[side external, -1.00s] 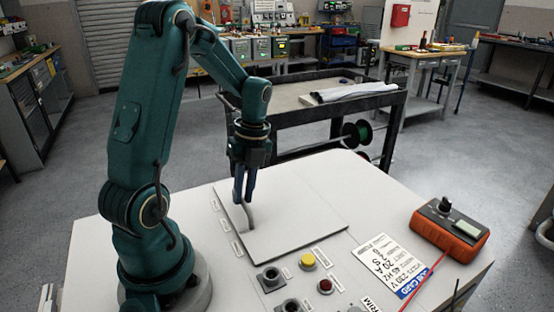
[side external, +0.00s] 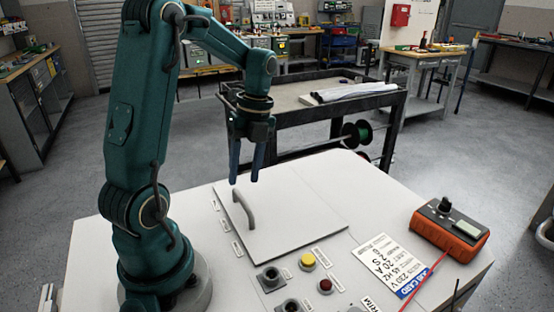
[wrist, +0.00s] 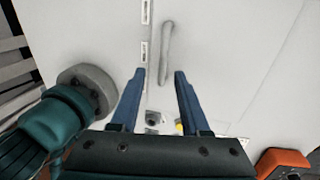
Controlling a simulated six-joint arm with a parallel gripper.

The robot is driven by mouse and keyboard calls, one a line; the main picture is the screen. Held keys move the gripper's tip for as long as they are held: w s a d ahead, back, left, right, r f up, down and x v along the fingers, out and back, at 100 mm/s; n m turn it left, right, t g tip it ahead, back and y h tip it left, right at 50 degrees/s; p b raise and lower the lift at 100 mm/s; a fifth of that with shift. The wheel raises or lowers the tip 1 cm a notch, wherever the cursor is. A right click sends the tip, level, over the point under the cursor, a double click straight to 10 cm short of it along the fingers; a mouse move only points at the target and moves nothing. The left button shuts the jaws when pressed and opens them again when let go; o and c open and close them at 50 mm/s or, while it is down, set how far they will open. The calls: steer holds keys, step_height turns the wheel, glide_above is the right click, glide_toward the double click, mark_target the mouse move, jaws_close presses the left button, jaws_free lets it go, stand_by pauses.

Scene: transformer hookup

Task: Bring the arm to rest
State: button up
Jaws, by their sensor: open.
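My gripper (side external: 246,182) is open and empty, its two blue fingers spread and pointing down. It hangs above a flat square panel (side external: 290,235) that lies on the white bench top. A curved grey handle (side external: 245,208) stands up from the panel near its left side, below the fingertips and apart from them. In the wrist view, my open fingers (wrist: 158,75) frame bare panel and bench, and the handle (wrist: 166,52) shows just beyond them, between the two fingertips.
A yellow button (side external: 308,261), a red button (side external: 325,286) and grey sockets (side external: 269,278) sit in front of the panel. A printed card (side external: 390,262) and an orange meter (side external: 449,230) with a red lead are at the right. A black cart (side external: 330,125) stands behind the bench.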

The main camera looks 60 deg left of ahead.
steer(key=d+r+t+y, duration=0.1)
steer(key=d+r+t, duration=0.2)
steer(key=d+r, duration=0.4)
steer(key=s+d+n+t, duration=0.2)
steer(key=d+n, duration=0.2)
steer(key=n, duration=0.5)
steer(key=s+d+n+t+h, duration=0.1)
steer(key=s+d+n+t, duration=0.1)
steer(key=d+n, duration=0.3)
steer(key=n, duration=0.4)
steer(key=shift+d+f+t, duration=0.15)
steer(key=shift+f+t, duration=0.2)
steer(key=shift+t, duration=0.05)
